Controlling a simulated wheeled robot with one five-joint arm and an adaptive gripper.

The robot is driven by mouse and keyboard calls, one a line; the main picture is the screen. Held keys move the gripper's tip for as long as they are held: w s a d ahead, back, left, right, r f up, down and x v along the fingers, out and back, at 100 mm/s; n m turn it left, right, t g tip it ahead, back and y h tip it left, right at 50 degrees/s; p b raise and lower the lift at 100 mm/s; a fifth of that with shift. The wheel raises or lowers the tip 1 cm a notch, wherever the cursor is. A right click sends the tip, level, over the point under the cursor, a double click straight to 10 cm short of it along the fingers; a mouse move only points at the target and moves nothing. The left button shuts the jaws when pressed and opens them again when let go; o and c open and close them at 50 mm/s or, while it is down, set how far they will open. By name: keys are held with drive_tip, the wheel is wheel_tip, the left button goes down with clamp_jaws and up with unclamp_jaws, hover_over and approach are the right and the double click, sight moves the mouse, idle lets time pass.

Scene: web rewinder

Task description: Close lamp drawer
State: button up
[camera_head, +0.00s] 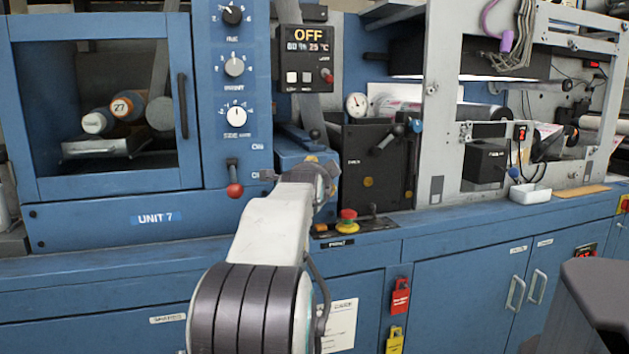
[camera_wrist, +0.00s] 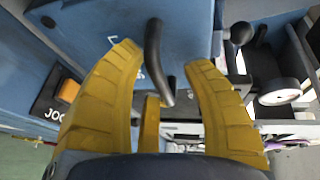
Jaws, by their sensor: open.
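A blue drawer-like box (camera_head: 291,142) juts from the machine front, left of the black panel; my arm hides part of it in the head view. I take it for the lamp drawer, though its label cannot be read fully. In the wrist view the blue face (camera_wrist: 186,30) carries a curved black handle (camera_wrist: 154,58). My gripper (camera_wrist: 163,58) is open, with its yellow fingers on either side of the handle. The handle shows between the fingertips; I cannot tell whether they touch it. In the head view my gripper (camera_head: 323,172) is at the box, its fingers mostly hidden.
A red-knobbed lever (camera_head: 234,189) stands left of my arm. A red and yellow stop button (camera_head: 347,221) sits on the ledge at right. The black panel (camera_head: 375,165) with a gauge (camera_head: 356,104) is close on the right. An orange jog button (camera_wrist: 68,91) shows in the wrist view.

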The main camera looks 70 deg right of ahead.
drive_tip(key=shift+a, duration=0.1)
drive_tip(key=v, duration=1.1)
drive_tip(key=shift+a, duration=0.4)
drive_tip(key=shift+s+r, duration=0.1)
idle(0.4)
drive_tip(key=w+a+r+n+t+y+p, duration=0.15)
drive_tip(key=w+a+n+y+p, duration=0.35)
drive_tip(key=w+a+n+p, duration=0.55)
drive_tip(key=w+a+n+t+y+p, duration=0.2)
drive_tip(key=w+a+n+y+p, duration=0.45)
drive_tip(key=a, duration=0.65)
drive_tip(key=s+a+n+g+y+p, duration=0.1)
drive_tip(key=s+a+n+p, duration=0.2)
drive_tip(key=a+n+p, duration=0.2)
drive_tip(key=s+a+r+n+g+y+p, duration=0.1)
drive_tip(key=s+a+n+p, duration=0.3)
drive_tip(key=a, duration=0.6)
drive_tip(key=s+a+r+n+g+y+p, duration=0.1)
drive_tip(key=s+a+n+y+p, duration=0.1)
drive_tip(key=a+n+p, duration=0.4)
drive_tip(key=shift+s+a+r+g+p, duration=0.2)
drive_tip(key=shift+s+a+g+p, duration=0.15)
drive_tip(key=shift+s+a+p, duration=0.55)
drive_tip(key=shift+w+d, duration=0.2)
drive_tip(key=shift+d, duration=0.05)
